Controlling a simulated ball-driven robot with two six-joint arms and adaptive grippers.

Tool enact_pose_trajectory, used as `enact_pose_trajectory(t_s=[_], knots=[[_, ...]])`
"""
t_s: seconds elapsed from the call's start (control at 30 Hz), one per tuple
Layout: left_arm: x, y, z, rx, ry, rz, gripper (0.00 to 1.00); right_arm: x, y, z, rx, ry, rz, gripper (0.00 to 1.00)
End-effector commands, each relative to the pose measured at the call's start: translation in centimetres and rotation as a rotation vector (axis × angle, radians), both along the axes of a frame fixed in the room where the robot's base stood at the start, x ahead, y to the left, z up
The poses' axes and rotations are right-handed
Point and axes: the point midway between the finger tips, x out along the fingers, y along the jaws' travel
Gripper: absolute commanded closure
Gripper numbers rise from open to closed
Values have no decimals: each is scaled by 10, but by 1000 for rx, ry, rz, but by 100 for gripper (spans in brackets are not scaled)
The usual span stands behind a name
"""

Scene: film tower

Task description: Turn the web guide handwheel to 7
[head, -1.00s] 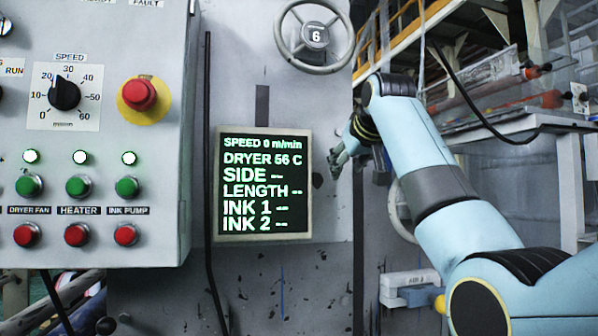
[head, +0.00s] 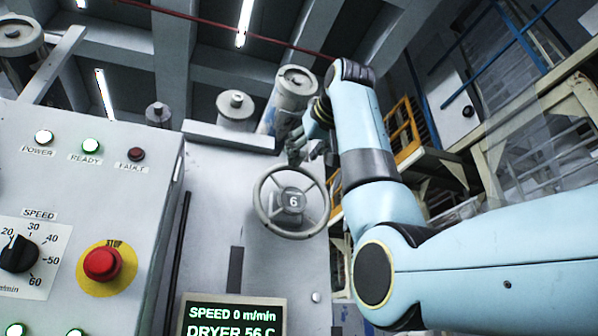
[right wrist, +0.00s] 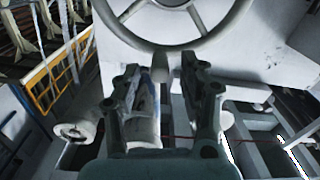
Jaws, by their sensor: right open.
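The web guide handwheel (head: 264,221) is a grey spoked ring on the pale machine panel, right of the control box. Its hub (head: 292,201) reads 6. My right gripper (head: 292,150) is open at the wheel's upper edge, in front of the panel top; the head view does not show if it touches. In the right wrist view, the wheel rim (right wrist: 170,46) curves across the top. The open fingers (right wrist: 158,80) point toward it, with a short pale knob or handle (right wrist: 160,66) on the rim between their tips. Nothing is clearly gripped. My left gripper is out of view.
The control box (head: 150,165) with a red stop button (head: 101,264) stands left of the wheel. A display (head: 233,316) sits below it. Rollers (head: 236,108) stand above the panel. A yellow railing (head: 406,128) is behind my right arm.

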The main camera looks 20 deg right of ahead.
Motion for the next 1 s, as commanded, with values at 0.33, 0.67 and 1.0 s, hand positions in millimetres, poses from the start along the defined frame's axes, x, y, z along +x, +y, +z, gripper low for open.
enact_pose_trajectory(t_s=[0.33, 0.67, 1.0], knots=[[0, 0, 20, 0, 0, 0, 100, 34, 1, 0, 0, -1, 0, 57], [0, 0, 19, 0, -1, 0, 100, 34, 1, -1, 0, -1, 0, 70], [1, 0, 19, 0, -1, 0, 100, 34, 1, -1, 0, 0, 0, 100]])
